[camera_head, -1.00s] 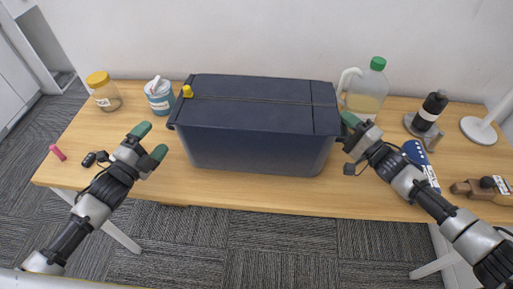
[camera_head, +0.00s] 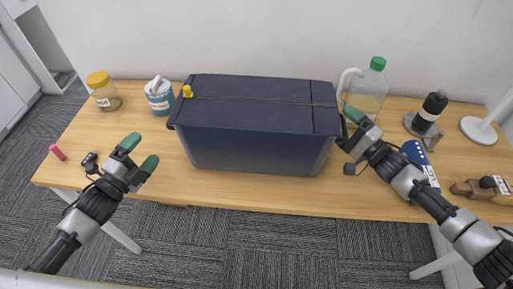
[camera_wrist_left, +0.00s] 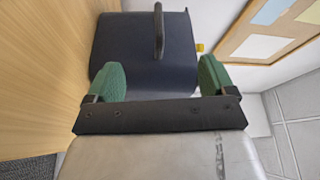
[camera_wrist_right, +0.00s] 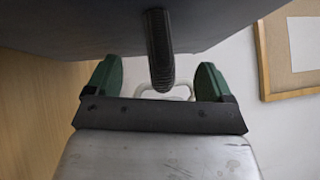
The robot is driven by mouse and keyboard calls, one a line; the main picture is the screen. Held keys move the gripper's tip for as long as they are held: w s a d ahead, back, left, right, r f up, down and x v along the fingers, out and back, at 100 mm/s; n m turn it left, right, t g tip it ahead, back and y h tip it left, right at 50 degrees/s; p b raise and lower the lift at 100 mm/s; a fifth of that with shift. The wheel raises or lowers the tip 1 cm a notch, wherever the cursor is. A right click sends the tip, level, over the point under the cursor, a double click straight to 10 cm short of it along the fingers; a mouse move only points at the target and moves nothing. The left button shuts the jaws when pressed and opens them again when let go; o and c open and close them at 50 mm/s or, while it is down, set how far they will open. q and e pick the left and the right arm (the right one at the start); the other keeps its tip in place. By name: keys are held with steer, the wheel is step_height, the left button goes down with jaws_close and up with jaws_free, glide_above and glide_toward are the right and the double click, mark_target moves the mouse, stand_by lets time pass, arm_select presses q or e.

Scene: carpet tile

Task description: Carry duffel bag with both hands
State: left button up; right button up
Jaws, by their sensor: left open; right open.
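The duffel bag (camera_head: 255,125) is a dark blue, boxy bag standing upright in the middle of the wooden table. My left gripper (camera_head: 138,153) is open and empty, apart from the bag on its left side. In the left wrist view, the bag's end and its dark side handle (camera_wrist_left: 158,30) show ahead, between the green fingertips (camera_wrist_left: 158,80). My right gripper (camera_head: 350,128) is open at the bag's right end. In the right wrist view, a dark ribbed handle (camera_wrist_right: 160,50) hangs between the open fingers (camera_wrist_right: 160,80). One right finger is partly hidden by the bag in the head view.
A yellow-lidded jar (camera_head: 104,92) and a blue-white canister (camera_head: 159,96) stand left of the bag. A green-capped jug (camera_head: 367,90) stands close behind the right gripper. The table's front edge is clear.

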step_height(320, 180, up, 10)
steer(key=shift+r, duration=0.1)
stand_by(0.5)
steer(key=d+p, duration=0.2)
steer(key=d, duration=0.4)
stand_by(0.6)
stand_by(0.4)
